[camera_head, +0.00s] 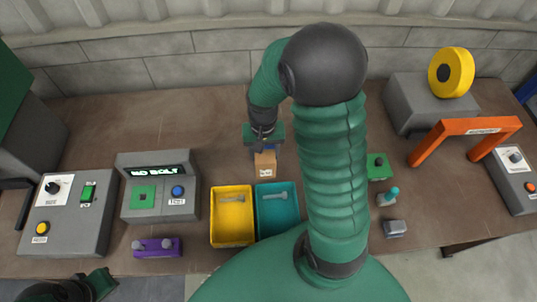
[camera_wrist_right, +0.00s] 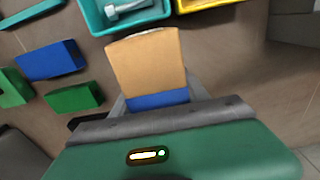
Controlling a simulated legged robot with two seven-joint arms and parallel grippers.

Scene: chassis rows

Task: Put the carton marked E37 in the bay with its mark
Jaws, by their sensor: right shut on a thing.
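A tan carton (camera_head: 265,167) with a small white label hangs below my right gripper (camera_head: 264,148) near the middle of the table. I cannot read the label. In the right wrist view the carton (camera_wrist_right: 147,62) stands out from the shut jaws, with a blue band at its base beside the gripper. My left gripper (camera_head: 102,284) shows only partly at the lower left edge, and its fingers are not clear. I cannot make out a bay marked E37.
A yellow bin (camera_head: 215,227) and a teal bin (camera_head: 290,230), each with a bolt, stand just in front of the carton. Grey panels (camera_head: 128,205) are at left. An orange arch (camera_head: 440,135) stands right. My right arm hides the table's centre right.

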